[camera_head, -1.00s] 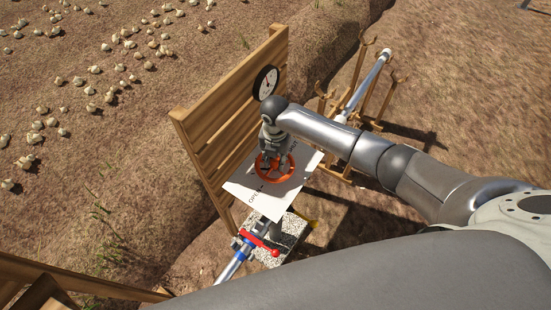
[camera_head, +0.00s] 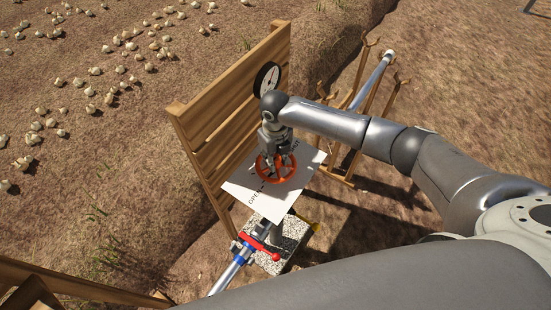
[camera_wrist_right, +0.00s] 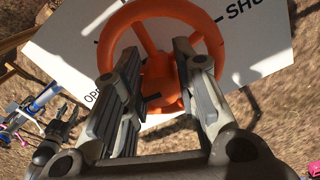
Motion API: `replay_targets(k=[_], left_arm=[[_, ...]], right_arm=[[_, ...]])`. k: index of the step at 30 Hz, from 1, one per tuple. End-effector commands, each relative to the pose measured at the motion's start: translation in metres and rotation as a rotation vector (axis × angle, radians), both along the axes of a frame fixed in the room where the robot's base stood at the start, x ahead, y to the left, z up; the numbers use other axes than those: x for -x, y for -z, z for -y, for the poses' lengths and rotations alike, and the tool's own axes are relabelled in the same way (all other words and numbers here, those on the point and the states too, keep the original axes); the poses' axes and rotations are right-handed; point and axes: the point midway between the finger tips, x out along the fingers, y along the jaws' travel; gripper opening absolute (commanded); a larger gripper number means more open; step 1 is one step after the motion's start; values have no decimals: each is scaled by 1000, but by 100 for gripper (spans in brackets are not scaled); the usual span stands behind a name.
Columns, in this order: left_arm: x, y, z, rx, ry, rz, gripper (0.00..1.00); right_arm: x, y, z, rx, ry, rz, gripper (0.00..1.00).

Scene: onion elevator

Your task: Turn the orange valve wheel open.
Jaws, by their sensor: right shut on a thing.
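The orange valve wheel (camera_head: 260,170) lies over a white plate (camera_head: 265,207) with dark lettering. In the right wrist view the wheel (camera_wrist_right: 221,50) fills the upper middle, and the plate (camera_wrist_right: 265,60) shows part of the lettering "OP" on the left and "SH" on the right. My right gripper (camera_head: 277,160) comes down onto the wheel from above. In the right wrist view its two fingers (camera_wrist_right: 158,75) reach inside the rim and are shut on the wheel, a gap between them. Which part they press on is partly hidden.
A slatted wooden panel (camera_head: 222,110) with a round gauge (camera_head: 267,79) stands behind the plate. Below is a pipe with a red lever (camera_head: 258,247) over a speckled block (camera_head: 294,232). A wooden rack (camera_head: 350,155) holds a pipe (camera_head: 372,78) at the right.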

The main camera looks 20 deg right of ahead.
Motion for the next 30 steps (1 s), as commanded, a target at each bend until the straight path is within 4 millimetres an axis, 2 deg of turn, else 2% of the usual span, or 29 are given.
replay_targets(k=[9,24,25,27,30], left_arm=[[0,6,0,0,0,0,40],[0,6,0,0,0,0,40],[0,6,0,0,0,0,40],[0,6,0,0,0,0,40],[0,6,0,0,0,0,40]], right_arm=[[0,0,0,0,-108,1,4],[0,-1,0,1,-126,1,4],[0,-1,0,1,-126,1,29],[0,-1,0,1,-126,1,37],[0,-1,0,1,-125,1,37]])
